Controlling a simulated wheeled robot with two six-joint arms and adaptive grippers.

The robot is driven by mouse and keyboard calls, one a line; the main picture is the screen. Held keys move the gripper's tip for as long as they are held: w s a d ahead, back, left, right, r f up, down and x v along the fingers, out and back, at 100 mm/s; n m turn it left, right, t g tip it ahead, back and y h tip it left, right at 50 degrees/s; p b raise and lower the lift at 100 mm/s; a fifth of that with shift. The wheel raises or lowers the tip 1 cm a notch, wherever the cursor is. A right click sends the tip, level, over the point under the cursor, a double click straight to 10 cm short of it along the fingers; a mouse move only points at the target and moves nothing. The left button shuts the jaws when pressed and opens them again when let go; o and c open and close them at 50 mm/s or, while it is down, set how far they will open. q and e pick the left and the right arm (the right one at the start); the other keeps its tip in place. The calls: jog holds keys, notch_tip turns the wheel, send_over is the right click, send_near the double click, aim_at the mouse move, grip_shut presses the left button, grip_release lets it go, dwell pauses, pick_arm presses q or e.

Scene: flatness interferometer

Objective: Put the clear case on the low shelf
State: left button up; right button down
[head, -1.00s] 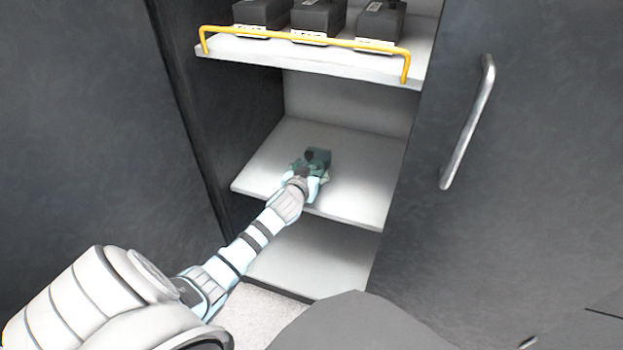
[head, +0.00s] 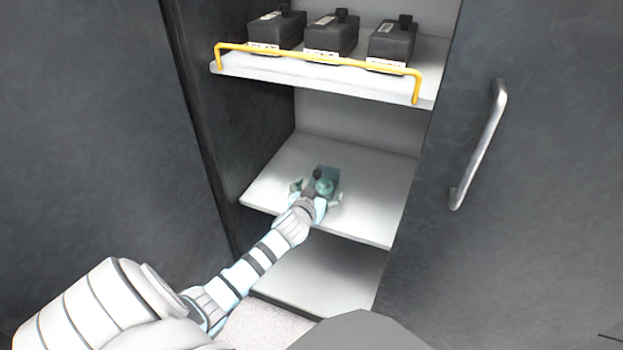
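The clear case (head: 328,176) is a see-through teal box with a dark knob. It sits on the low shelf (head: 368,212), a white board in the middle of the open cabinet, a little behind its front edge. My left gripper (head: 316,190) reaches in from the front left. Its fingers are spread, one to each side of the case's near end, and look apart from it. The gripper partly hides the near side of the case. My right gripper is not in view.
Above is a shelf with a yellow rail (head: 320,60) along its front and several dark boxes (head: 331,38). A lower white board (head: 330,278) lies below. The grey door with a metal handle (head: 482,140) stands at the right. The low shelf is bare around the case.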

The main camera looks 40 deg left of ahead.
pick_arm(q)
jog(key=p+v, duration=0.1)
jog(key=v, duration=0.1)
jog(key=p+v, duration=0.1)
jog(key=v, duration=0.2)
jog(key=shift+s+d+r+p, duration=0.1)
jog(key=shift+s+r+p, duration=0.05)
jog(key=shift+r+p, duration=0.25)
jog(key=p+v, duration=0.1)
jog(key=v, duration=0.3)
jog(key=shift+s+d+p, duration=0.1)
jog(key=shift+s+p, duration=0.2)
jog(key=shift+s, duration=0.1)
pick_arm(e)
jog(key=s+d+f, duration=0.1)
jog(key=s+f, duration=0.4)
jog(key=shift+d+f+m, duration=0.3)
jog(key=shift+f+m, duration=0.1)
